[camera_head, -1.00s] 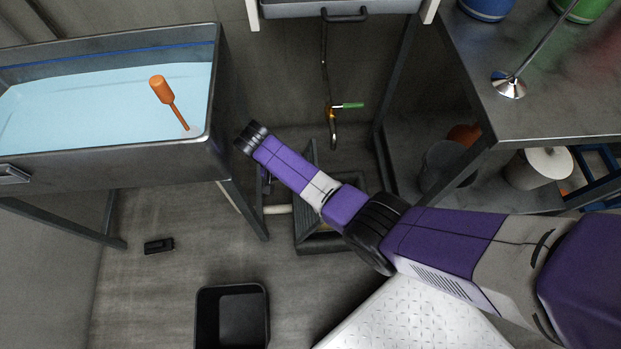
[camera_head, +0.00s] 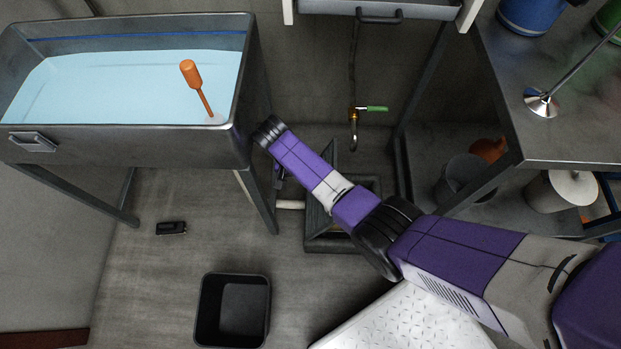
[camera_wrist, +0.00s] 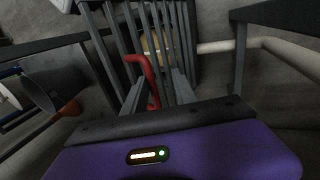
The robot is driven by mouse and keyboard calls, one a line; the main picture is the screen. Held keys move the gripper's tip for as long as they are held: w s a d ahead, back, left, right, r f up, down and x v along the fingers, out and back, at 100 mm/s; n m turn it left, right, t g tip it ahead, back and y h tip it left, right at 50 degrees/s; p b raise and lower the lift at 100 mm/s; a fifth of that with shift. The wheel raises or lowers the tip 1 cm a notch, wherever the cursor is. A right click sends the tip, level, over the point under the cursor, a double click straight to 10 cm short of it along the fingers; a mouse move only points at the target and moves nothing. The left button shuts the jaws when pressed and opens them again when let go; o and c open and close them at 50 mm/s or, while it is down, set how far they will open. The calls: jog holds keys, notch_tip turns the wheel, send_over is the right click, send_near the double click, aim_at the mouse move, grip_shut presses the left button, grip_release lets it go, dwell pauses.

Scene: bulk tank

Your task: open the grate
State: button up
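The grate (camera_wrist: 188,48), a row of dark grey bars, fills the upper middle of the wrist view. A red bent handle (camera_wrist: 149,68) stands out from the bars. My gripper (camera_wrist: 157,80) has its two grey fingers apart, with the handle between them. I see no clear grip on it. In the head view, a dark square floor frame (camera_head: 315,243) lies beneath my arm. A dark edge (camera_head: 327,165) rises at its back, seemingly the grate tilted up, but my arm hides most of it. My fingers are hidden there.
A water-filled tank (camera_head: 190,143) on legs stands left of my arm. A pale pipe (camera_head: 290,204) runs to the floor frame. A tap (camera_head: 354,115) hangs behind. A black bin (camera_head: 232,310) and small black object (camera_head: 171,228) are on the floor. A metal table (camera_head: 575,150) stands right.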

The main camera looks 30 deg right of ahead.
jog(key=shift+w+r, duration=0.1)
notch_tip(320, 180, up, 20)
jog(key=p, duration=0.7)
jog(key=shift+p, duration=0.35)
